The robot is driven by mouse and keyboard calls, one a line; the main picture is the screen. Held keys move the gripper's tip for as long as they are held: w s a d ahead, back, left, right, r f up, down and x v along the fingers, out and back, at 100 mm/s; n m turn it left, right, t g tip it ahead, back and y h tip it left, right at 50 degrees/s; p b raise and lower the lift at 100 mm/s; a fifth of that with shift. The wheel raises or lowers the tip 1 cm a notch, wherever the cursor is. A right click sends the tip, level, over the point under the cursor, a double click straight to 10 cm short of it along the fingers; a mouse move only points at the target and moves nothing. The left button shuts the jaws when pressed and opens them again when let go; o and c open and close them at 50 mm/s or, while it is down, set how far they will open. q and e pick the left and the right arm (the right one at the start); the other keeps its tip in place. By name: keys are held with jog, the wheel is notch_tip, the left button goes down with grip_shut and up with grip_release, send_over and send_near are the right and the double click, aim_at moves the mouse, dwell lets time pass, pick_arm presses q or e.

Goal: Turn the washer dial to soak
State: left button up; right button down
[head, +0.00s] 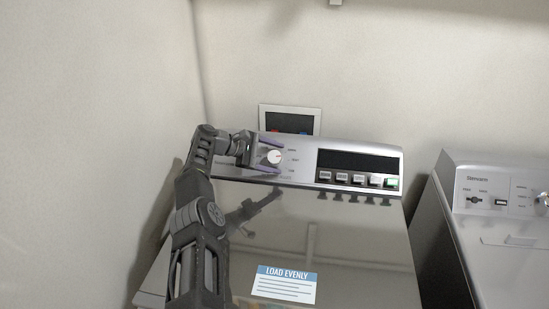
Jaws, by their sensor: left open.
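The washer (345,250) stands in the middle, its glossy lid closed. Its control panel (310,150) runs along the back edge. The round white dial (274,157) sits at the panel's left end, with a small red mark on its right side and small labels to its right, too small to read. My left gripper (268,155) reaches in from the left and is open, one purple-lined finger above the dial and one below it. I cannot tell whether the fingers touch the dial. My right gripper is not in view.
A row of several buttons (341,177) lies right of the dial under a dark display (357,161); the rightmost glows green. A "LOAD EVENLY" label (285,284) is on the lid. A second machine (500,235) stands at right. Walls are close behind and left.

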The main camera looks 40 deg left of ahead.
aim_at(268, 156)
pick_arm(q)
jog(key=shift+s+a+b, duration=0.2)
jog(key=shift+s+b, duration=0.05)
jog(key=shift+b, duration=0.05)
jog(key=b+v, duration=0.2)
jog(key=v, duration=0.2)
jog(key=shift+s+a+r, duration=0.2)
jog(key=shift+s+a, duration=0.05)
jog(key=shift+p+v, duration=0.3)
jog(key=shift+v, duration=0.95)
jog(key=shift+d+r, duration=0.1)
jog(key=shift+r, duration=0.05)
